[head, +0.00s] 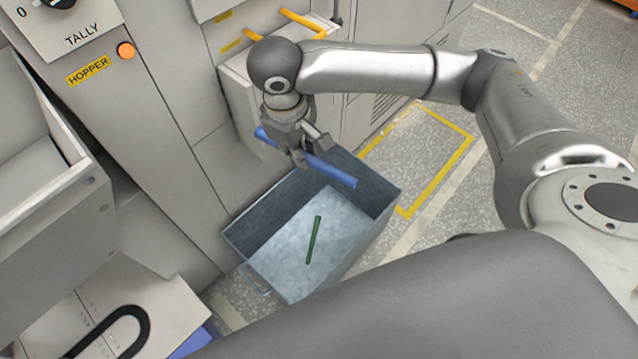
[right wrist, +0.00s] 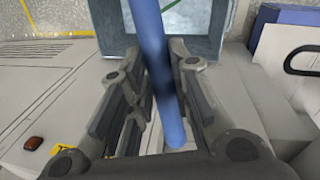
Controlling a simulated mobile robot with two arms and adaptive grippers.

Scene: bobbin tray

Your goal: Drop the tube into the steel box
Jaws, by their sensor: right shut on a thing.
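A blue tube (head: 333,172) is held by my right gripper (head: 299,157) above the back part of the steel box (head: 265,207). The tube slants, its right end lower, and reaches over the box's rear rim in the head view. In the right wrist view the tube (right wrist: 157,60) runs between the fingers of the gripper (right wrist: 158,85), with the steel box (right wrist: 208,47) beyond it. The box is open-topped and stands on the floor. A thin dark green tube (head: 313,240) lies on its bottom. My left gripper is not in view.
A grey machine with a HOPPER label (head: 88,70) and an orange button (head: 126,50) stands left of the box. Yellow handles (head: 303,22) stick out behind my right gripper. A yellow-marked floor area (head: 425,150) lies clear to the right.

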